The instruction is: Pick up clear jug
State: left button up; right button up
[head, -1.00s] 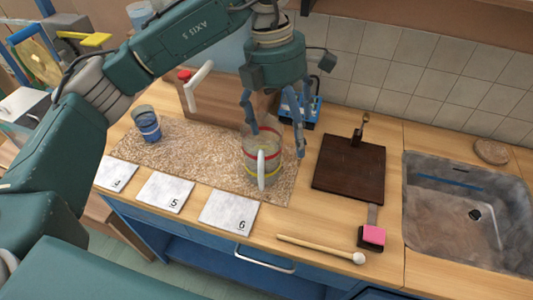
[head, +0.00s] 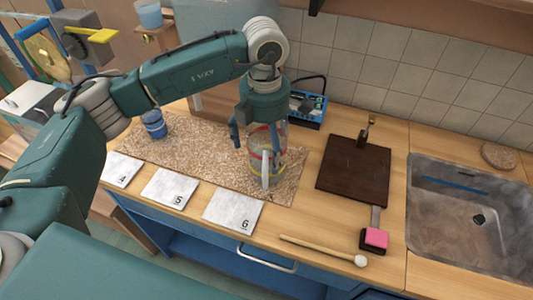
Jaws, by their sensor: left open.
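The clear jug (head: 256,170) stands upright on the speckled mat, with a red band near its top, a yellow band near its base and a pale handle facing the front. My left gripper (head: 258,150) points down at the jug from above, with its fingers open. One finger shows at the jug's left side; the other is partly hidden around the jug. I cannot tell whether the fingers touch it. My right gripper is not in view.
A blue cup (head: 154,125) stands on the mat (head: 205,150) at left. Numbered cards (head: 232,212) lie along the front. A blue device (head: 308,108) is behind the jug. A dark board (head: 353,172), a mallet (head: 318,248), a pink-ended tool (head: 375,237) and the sink (head: 455,215) are to the right.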

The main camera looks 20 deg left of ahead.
pick_arm(q)
jog(key=shift+f, duration=0.25)
jog(key=c, duration=1.4)
jog(key=shift+o, duration=0.2)
jog(key=shift+r, duration=0.15)
